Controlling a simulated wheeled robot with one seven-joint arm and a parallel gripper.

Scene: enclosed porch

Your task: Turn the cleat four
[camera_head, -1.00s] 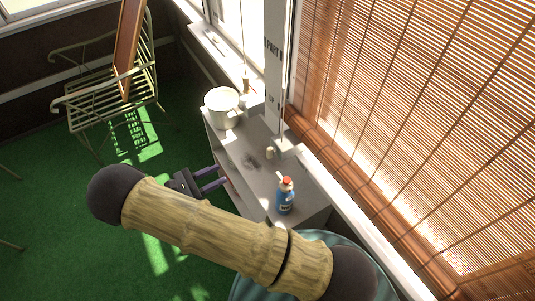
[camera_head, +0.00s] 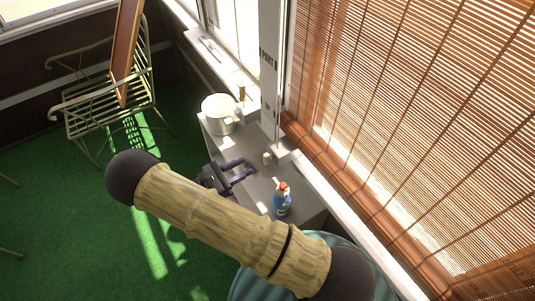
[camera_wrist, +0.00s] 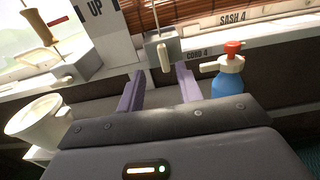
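A small grey block with a cream lever (camera_wrist: 165,55), beside a label reading "CORD 4" (camera_wrist: 197,53), stands ahead of my gripper in the wrist view. I take it to be cleat four. The lever hangs roughly upright, with a thin cord above it. In the head view the cream lever (camera_head: 267,158) is just right of my gripper (camera_head: 247,168). My gripper's two purple fingers (camera_wrist: 159,72) are open and empty. The lever shows beyond and between the fingertips, apparently apart from them.
A blue spray bottle with a red top (camera_head: 283,200) stands right of my gripper; a cream pot (camera_head: 221,113) stands left. Both are on the grey cabinet (camera_head: 257,190). Another cord fitting with a wooden handle (camera_wrist: 38,25) is at left. Blinds (camera_head: 410,120) hang behind the sill.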

